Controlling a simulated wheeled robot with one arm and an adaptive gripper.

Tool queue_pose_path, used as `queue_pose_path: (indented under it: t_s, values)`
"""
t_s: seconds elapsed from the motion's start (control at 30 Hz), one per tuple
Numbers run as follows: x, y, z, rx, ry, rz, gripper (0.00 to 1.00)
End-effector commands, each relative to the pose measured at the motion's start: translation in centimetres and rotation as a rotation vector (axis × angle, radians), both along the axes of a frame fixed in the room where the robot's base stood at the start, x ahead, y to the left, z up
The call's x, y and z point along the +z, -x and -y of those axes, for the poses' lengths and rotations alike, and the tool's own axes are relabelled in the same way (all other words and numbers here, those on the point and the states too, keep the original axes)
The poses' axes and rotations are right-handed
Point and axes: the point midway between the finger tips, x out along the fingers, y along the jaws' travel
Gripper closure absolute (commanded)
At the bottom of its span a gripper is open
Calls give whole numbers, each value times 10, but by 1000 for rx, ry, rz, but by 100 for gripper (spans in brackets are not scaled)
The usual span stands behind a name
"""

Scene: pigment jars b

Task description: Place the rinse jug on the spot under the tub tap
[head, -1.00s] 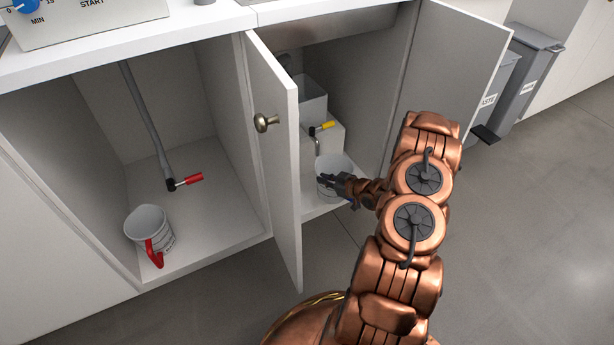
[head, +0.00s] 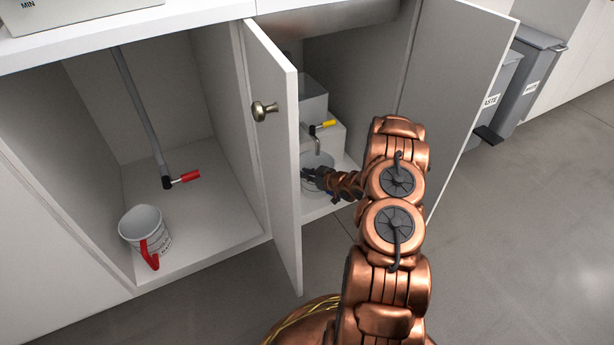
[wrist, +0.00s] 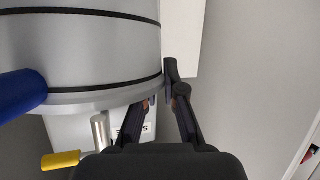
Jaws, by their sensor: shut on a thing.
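My gripper (head: 314,177) is shut on a grey jug (head: 322,159) inside the right cupboard, pinching it at the rim. In the wrist view the jug (wrist: 80,50) is a grey cylinder with dark bands and a blue handle (wrist: 20,95); my fingers (wrist: 160,95) are at its edge. The tub (head: 322,128) stands behind, with a tap (head: 318,136) that has a yellow lever. The spout end appears just above the jug's mouth in the head view. My gripper and arm hide much of the jug, its base and the spot below. I cannot tell whether it touches the floor.
The open left door (head: 274,150) stands close beside my gripper, and the right door (head: 455,100) is open too. A red-handled jug (head: 145,230) and a pipe with a red lever (head: 185,177) are in the left cupboard. Grey bins (head: 525,80) stand at right.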

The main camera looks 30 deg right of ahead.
Motion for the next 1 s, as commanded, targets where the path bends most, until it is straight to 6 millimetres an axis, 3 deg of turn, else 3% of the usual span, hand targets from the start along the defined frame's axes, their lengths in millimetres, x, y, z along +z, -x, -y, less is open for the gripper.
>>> queue_pose_path:
  t_s: [0.23,0.27,0.3,0.5,0.83,1.0]
  values:
    - [0,0,0,0,0,-1,100]
    - [0,0,0,0,0,0,90]
    - [0,0,0,0,0,0,86]
    - [0,0,0,0,0,-1,67]
    - [1,0,0,0,1,0,67]
    - [10,17,5,-3,-1,-2,67]
